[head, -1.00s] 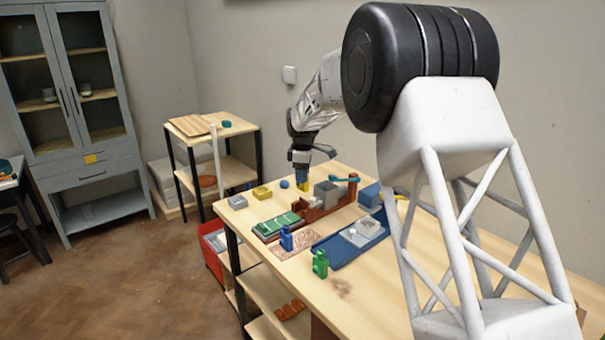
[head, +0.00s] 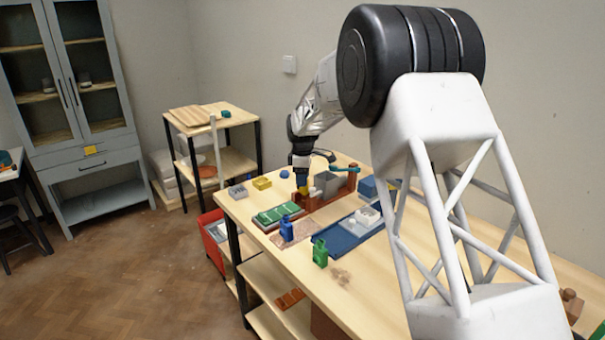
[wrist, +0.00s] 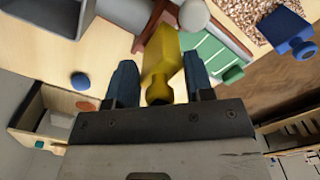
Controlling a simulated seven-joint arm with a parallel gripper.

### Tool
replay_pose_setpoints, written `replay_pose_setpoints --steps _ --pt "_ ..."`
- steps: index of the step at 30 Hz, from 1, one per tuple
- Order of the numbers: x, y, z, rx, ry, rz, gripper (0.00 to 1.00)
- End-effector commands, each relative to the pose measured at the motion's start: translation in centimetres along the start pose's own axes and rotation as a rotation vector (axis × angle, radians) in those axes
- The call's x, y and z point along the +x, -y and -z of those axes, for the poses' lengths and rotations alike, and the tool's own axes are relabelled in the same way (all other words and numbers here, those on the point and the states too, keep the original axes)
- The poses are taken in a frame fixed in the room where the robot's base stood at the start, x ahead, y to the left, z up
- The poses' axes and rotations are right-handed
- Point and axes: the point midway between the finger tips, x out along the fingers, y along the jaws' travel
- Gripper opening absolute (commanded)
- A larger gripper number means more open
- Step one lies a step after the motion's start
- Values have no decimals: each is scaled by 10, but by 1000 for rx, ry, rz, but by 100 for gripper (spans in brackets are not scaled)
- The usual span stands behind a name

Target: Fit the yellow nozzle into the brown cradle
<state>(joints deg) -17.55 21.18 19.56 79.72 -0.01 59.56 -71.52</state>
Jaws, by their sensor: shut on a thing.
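The yellow nozzle (wrist: 162,55) is held between the two dark blue fingers of my gripper (wrist: 160,84) in the wrist view, its narrow neck toward the palm. In the head view my gripper (head: 301,172) points down, with a little of the yellow nozzle (head: 303,190) showing below it. The red-brown cradle (head: 341,191) stands on the bench just below and right of the gripper. The nozzle overlaps the cradle's left end in this view; whether they touch I cannot tell. Brown cradle parts (wrist: 153,22) also show beyond the nozzle in the wrist view.
A grey box (head: 328,183) and a white rounded piece stand at the cradle. A yellow block (head: 262,183), grey block (head: 238,191) and blue ball (head: 284,173) are behind left.

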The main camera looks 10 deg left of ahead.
Motion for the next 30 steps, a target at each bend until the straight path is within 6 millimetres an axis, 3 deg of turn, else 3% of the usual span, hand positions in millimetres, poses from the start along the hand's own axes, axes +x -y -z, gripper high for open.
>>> replay_pose_setpoints --steps 30 --pt "51 0 0 0 1 2 24"
